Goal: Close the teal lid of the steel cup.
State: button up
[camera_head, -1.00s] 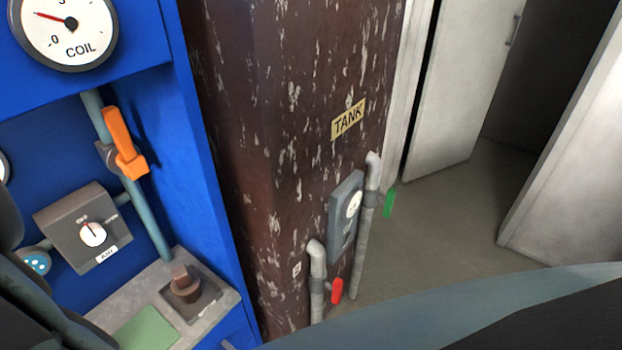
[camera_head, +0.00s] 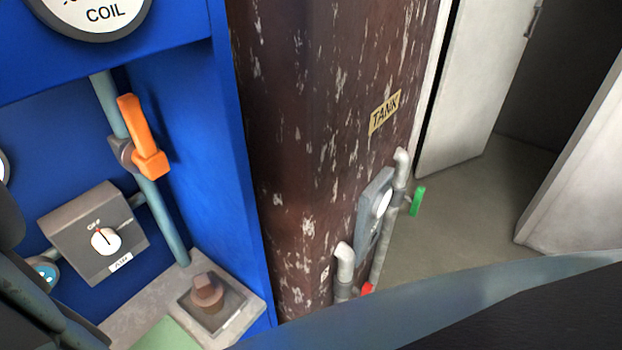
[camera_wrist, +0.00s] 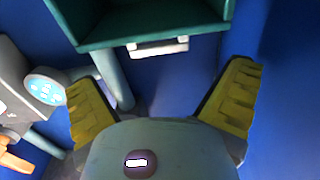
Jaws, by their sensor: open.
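I cannot make out the steel cup or its teal lid for certain in either view. In the wrist view my gripper (camera_wrist: 162,88) is open, with its two yellow-padded fingers wide apart. No object shows held between them; blue wall and a teal-grey pipe (camera_wrist: 113,80) lie beyond. A dark green open-fronted box (camera_wrist: 150,42) is at the top of the wrist view, with a pale piece under its edge; I cannot tell what it is. My gripper is not clearly seen in the head view.
In the head view, an orange handle (camera_head: 142,138) sits on a pipe by a grey switch box (camera_head: 85,225). A brown knob (camera_head: 207,291) stands on the ledge beside a green patch (camera_head: 168,335). The rusty tank (camera_head: 310,130) is right of the blue cabinet, with floor beyond.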

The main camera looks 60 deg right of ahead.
jog(key=w+b, duration=0.1)
jog(key=w, duration=0.4)
jog(key=shift+w+d+b, duration=0.2)
jog(key=shift+w+b, duration=0.15)
jog(key=shift+w, duration=0.05)
jog(key=shift+c, duration=0.3)
